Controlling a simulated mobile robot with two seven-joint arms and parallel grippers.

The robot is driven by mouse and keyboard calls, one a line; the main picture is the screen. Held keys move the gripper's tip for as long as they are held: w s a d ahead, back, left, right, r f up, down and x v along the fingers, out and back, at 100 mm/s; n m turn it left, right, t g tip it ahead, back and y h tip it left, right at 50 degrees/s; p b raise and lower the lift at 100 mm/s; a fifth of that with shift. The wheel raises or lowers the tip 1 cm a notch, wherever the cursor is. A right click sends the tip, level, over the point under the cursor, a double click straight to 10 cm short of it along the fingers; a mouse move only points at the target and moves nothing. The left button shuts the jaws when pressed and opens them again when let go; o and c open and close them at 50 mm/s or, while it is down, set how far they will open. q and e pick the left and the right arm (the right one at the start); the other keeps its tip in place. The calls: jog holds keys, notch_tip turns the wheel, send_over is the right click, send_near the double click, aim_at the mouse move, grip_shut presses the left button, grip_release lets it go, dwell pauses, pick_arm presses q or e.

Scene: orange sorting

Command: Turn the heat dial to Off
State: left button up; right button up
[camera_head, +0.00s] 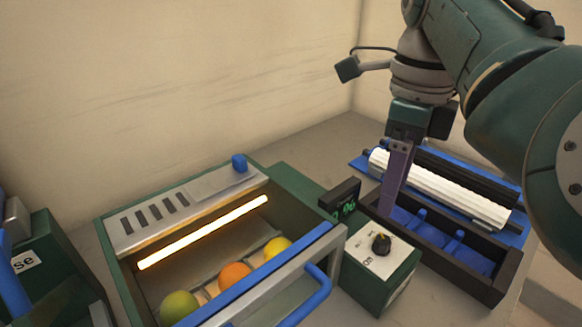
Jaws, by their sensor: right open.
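The heat dial (381,244) is a black knob with a small light mark, on the pale top plate of a green control box (376,284). Lettering near the knob is only partly legible, so I cannot tell its setting for sure. A small black display (340,201) with green digits stands behind the dial. My right gripper (394,188) points down behind the dial, over the dark tray, apart from the knob. One purple finger shows clearly; the gripper is open and nothing shows in it. My left gripper is out of view.
Left of the dial, a green heated box (118,270) has a glowing bar (205,232), several fruits and a blue handle (318,290). A dark tray (484,284) with blue dividers and a white roller (440,188) stand at right. A green object (52,275) stands at far left.

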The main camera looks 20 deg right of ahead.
aim_at(383, 240)
jog(key=f, duration=0.3)
jog(key=f+b, duration=0.1)
jog(key=f, duration=0.4)
jog(key=shift+s+d+f+b, duration=0.15)
jog(key=shift+s+f+b, duration=0.15)
jog(key=shift+s+b, duration=0.05)
jog(key=shift+w+f, duration=0.1)
jog(key=shift+f, duration=0.45)
grip_shut()
